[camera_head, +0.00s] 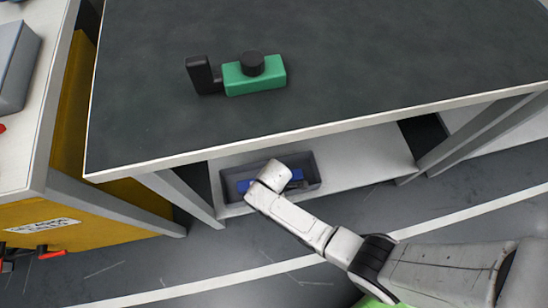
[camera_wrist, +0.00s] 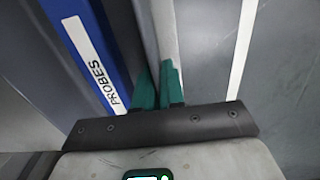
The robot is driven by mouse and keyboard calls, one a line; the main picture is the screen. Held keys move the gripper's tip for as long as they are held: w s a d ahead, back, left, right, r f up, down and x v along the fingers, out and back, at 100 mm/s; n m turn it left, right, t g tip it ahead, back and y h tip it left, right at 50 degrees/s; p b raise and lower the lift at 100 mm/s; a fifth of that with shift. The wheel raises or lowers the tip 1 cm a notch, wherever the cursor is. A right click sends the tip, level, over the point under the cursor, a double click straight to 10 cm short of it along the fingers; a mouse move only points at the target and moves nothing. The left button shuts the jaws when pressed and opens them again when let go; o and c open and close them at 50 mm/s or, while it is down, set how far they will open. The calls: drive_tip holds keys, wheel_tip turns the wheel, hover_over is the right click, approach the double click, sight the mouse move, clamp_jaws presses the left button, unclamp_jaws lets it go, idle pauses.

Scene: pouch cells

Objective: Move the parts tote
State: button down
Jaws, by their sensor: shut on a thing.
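The parts tote (camera_head: 240,170) is an open dark grey bin on the low shelf under the dark-topped bench. Blue items lie inside it, partly covered by the end of my arm in the head view. In the wrist view, my gripper (camera_wrist: 158,86) has its teal fingers closed on the tote's grey wall (camera_wrist: 134,32). A blue item with a white label reading PROBES (camera_wrist: 92,62) is left of the fingers. My fingertips are hidden in the head view.
The low shelf (camera_head: 365,150) is bare right of the tote. Bench legs (camera_head: 180,195) stand on both sides of the opening. The bench top (camera_head: 330,60) overhangs the tote. A green and black device (camera_head: 255,78) lies on it. A yellow-sided station (camera_head: 100,225) is at left.

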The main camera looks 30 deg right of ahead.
drive_tip(key=shift+s+a, duration=0.1)
drive_tip(key=shift+s, duration=0.2)
drive_tip(key=c, duration=1.2)
unclamp_jaws()
drive_tip(key=shift+o, duration=0.3)
wheel_tip(320, 180, up, 11)
drive_tip(key=p, duration=0.5)
drive_tip(key=shift+f, duration=0.15)
